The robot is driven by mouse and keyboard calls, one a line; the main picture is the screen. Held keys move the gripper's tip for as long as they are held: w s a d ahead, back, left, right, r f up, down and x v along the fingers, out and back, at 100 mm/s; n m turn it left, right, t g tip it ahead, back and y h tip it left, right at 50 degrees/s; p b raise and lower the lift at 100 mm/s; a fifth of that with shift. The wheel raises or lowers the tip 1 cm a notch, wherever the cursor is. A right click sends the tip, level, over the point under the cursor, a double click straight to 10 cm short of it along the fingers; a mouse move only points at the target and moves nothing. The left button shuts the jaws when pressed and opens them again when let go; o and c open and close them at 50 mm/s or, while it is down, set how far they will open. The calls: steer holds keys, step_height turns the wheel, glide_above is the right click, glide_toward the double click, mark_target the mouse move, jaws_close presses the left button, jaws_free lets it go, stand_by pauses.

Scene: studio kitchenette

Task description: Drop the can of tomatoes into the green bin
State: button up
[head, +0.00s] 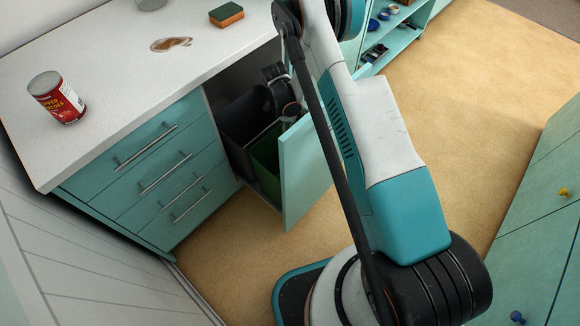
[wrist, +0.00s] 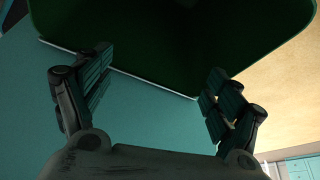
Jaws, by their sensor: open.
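The can of tomatoes (head: 57,98), red with a silver top, stands upright on the white counter at the left in the head view. The green bin (head: 264,160) sits inside the open lower cabinet, partly hidden by the teal door. Its dark green side (wrist: 190,35) fills the top of the wrist view. My gripper (head: 288,106) is at the cabinet opening by the bins, far to the right of the can. In the wrist view my gripper (wrist: 158,88) has its fingers spread, with nothing between them.
A black bin (head: 248,118) is beside the green one. The cabinet door (head: 306,168) stands open. A sponge (head: 226,14) and a brown spill (head: 171,44) are on the counter (head: 120,75). Other open shelves (head: 395,35) are at the back. The floor (head: 460,110) is clear.

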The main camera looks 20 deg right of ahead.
steer(key=v, duration=1.1)
steer(key=shift+r, duration=0.3)
steer(key=shift+w+a, duration=0.1)
